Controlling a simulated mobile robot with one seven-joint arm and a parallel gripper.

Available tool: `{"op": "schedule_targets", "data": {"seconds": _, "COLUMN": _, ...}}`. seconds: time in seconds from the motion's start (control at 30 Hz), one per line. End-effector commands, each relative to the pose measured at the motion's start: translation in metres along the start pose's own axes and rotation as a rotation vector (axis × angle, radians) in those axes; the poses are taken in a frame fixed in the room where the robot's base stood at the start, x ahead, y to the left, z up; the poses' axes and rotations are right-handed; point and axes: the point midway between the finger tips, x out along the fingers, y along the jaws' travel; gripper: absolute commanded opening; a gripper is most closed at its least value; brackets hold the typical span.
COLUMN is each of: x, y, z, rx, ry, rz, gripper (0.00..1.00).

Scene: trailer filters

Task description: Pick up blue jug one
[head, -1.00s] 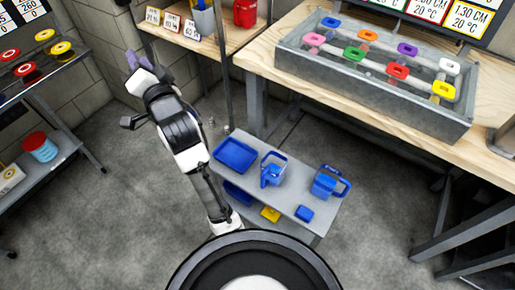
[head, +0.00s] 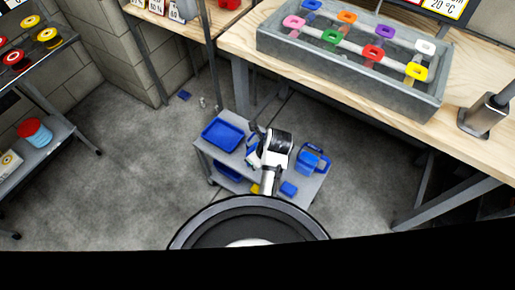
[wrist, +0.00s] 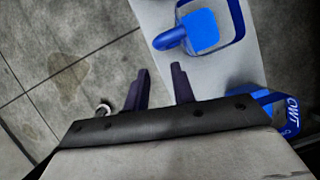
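Two blue jugs stand on a grey cart (head: 316,180); I cannot tell which is jug one. The right jug (head: 312,160) shows clearly in the head view. The middle jug (head: 250,154) is mostly hidden behind my arm. In the wrist view, a blue jug (wrist: 201,32) with a spout and a looped handle stands beyond my fingertips, and another blue piece (wrist: 285,112) marked "CWT" shows at the right, partly covered. My gripper (wrist: 161,68) is open and empty, with its fingers apart and not visibly touching a jug.
A wooden workbench (head: 240,40) with a grey bin (head: 350,75) stands behind. Open concrete floor lies left of the cart.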

Motion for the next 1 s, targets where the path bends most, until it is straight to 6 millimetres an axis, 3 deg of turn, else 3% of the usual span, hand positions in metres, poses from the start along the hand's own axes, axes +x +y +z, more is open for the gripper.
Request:
{"op": "schedule_targets", "data": {"seconds": 0.63, "x": 0.072, "y": -0.002, "z": 0.011, "rx": -0.003, "ry": 0.0, "rz": -0.001, "gripper": 0.25}}
{"op": "schedule_targets", "data": {"seconds": 0.9, "x": 0.076, "y": -0.003, "z": 0.011, "rx": -0.003, "ry": -0.001, "rz": -0.003, "gripper": 0.25}}
{"op": "schedule_targets", "data": {"seconds": 1.0, "x": 0.076, "y": -0.003, "z": 0.011, "rx": -0.003, "ry": -0.001, "rz": -0.003, "gripper": 0.15}}
